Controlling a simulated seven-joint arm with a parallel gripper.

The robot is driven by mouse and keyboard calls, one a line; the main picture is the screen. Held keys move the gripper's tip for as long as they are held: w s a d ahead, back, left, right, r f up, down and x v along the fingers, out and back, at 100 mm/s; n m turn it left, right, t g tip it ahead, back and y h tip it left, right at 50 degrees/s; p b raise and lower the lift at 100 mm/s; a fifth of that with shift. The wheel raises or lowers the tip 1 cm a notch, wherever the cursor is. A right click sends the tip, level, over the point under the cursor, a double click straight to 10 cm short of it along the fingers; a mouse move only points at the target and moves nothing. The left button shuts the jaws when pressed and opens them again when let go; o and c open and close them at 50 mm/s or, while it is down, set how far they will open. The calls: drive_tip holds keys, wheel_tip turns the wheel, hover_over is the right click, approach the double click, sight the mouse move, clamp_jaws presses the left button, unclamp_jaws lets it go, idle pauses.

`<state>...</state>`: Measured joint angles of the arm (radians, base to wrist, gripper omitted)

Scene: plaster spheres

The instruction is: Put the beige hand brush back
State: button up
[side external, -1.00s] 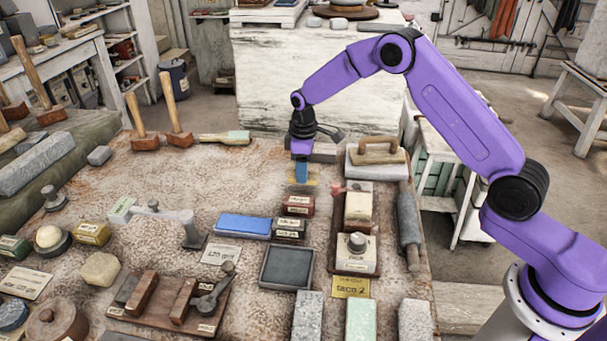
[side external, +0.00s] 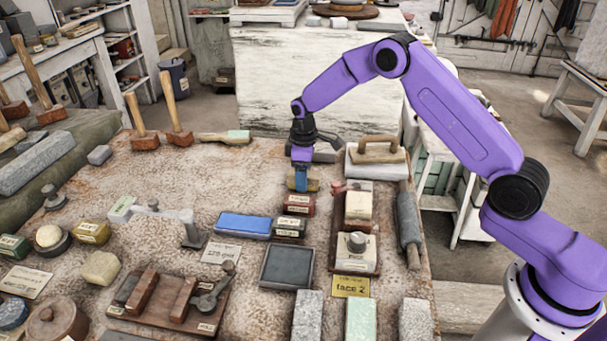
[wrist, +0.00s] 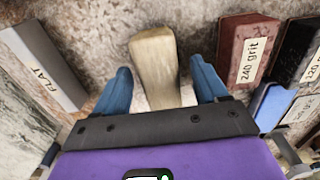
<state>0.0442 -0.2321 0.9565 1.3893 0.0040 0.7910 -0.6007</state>
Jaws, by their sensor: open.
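A beige block (wrist: 154,62), which looks like the hand brush, lies on the worktop between my gripper's blue fingers in the wrist view. Gaps show on both sides of it, and its near end is partly hidden by my gripper. In the side view a bit of the brush (side external: 313,185) shows beside the blue fingers, near the far right of the bench. My gripper (wrist: 162,92) is open and straddles the brush. In the side view my gripper (side external: 301,188) points straight down, low at the worktop.
A dark red 240 grit block (wrist: 246,52) stands close to the right, with dark blocks beyond. A grey block marked FLAT (wrist: 42,62) is at the left. In the side view, a wooden-handled float (side external: 376,150) and a wooden stand (side external: 336,245) are nearby. Open worktop lies left (side external: 215,175).

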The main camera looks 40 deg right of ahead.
wheel_tip(320, 180, up, 12)
drive_tip(key=s+a+r, duration=0.4)
drive_tip(key=s, duration=0.4)
drive_tip(key=s+a+r+n, duration=0.2)
drive_tip(key=s, duration=1)
drive_tip(key=s+d, duration=0.4)
drive_tip(key=s, duration=0.7)
drive_tip(key=s+d+n, duration=0.1)
drive_tip(key=s+d, duration=0.3)
drive_tip(key=s, duration=0.7)
drive_tip(key=shift+s+d+f+n, duration=0.3)
drive_tip(key=shift+s+d+f, duration=0.05)
drive_tip(key=shift+d+f, duration=0.05)
